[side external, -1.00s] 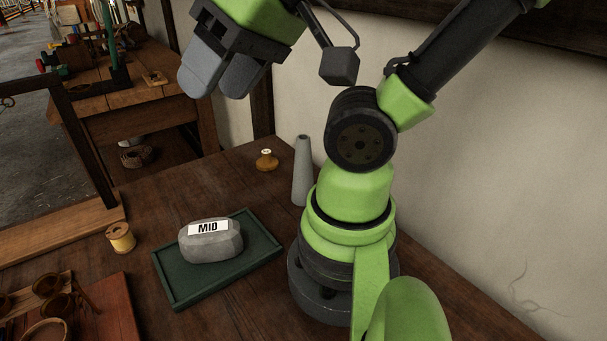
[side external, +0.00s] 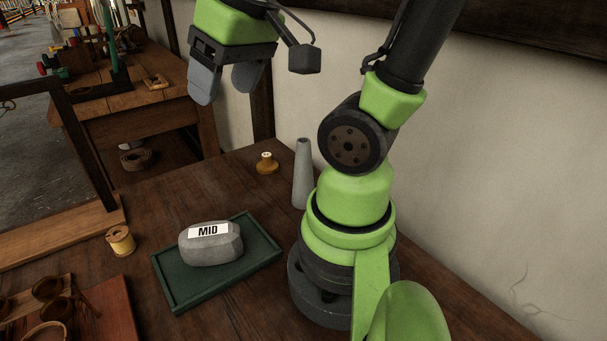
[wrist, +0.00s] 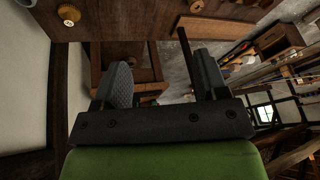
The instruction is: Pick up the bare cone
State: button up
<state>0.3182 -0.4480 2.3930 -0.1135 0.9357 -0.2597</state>
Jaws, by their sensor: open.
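A plain grey tapered cone (side external: 303,175) stands upright on the wooden table, just left of my base in the side external view. No thread shows on it. My gripper (side external: 225,88) is open and empty, well above the table and up to the left of the cone. Its two grey fingers point down. In the wrist view my gripper (wrist: 160,68) also shows its fingers apart with nothing between them. I cannot clearly make out the cone there.
A small yellow-brown knob (side external: 266,163) stands just left of the cone. A grey stone labelled MID (side external: 211,245) lies on a green tray (side external: 178,291) in front. A thread spool (side external: 120,240) stands at left. The wall (side external: 480,170) rises behind.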

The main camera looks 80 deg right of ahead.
jog(key=s+d+f+g, duration=0.1)
jog(key=d+f+g, duration=0.25)
jog(key=d, duration=0.45)
jog(key=g+y, duration=0.1)
jog(key=g, duration=0.2)
send_over(303, 140)
jog(key=w, duration=0.1)
jog(key=shift+t, duration=0.25)
notch_tip(303, 140, down, 5)
jog(key=shift+d, duration=0.15)
jog(key=f, duration=0.4)
jog(key=shift+s, duration=0.3)
jog(key=shift+s+a+f, duration=0.1)
jog(key=shift+s+f, duration=0.05)
jog(key=shift+f, duration=0.85)
jog(key=shift+s+a+f, duration=0.1)
jog(key=shift+f, duration=0.9)
jog(key=shift+s+a+f, duration=0.1)
jog(key=shift+s+f, duration=0.05)
jog(key=shift+f, duration=0.85)
jog(key=c, duration=1.2)
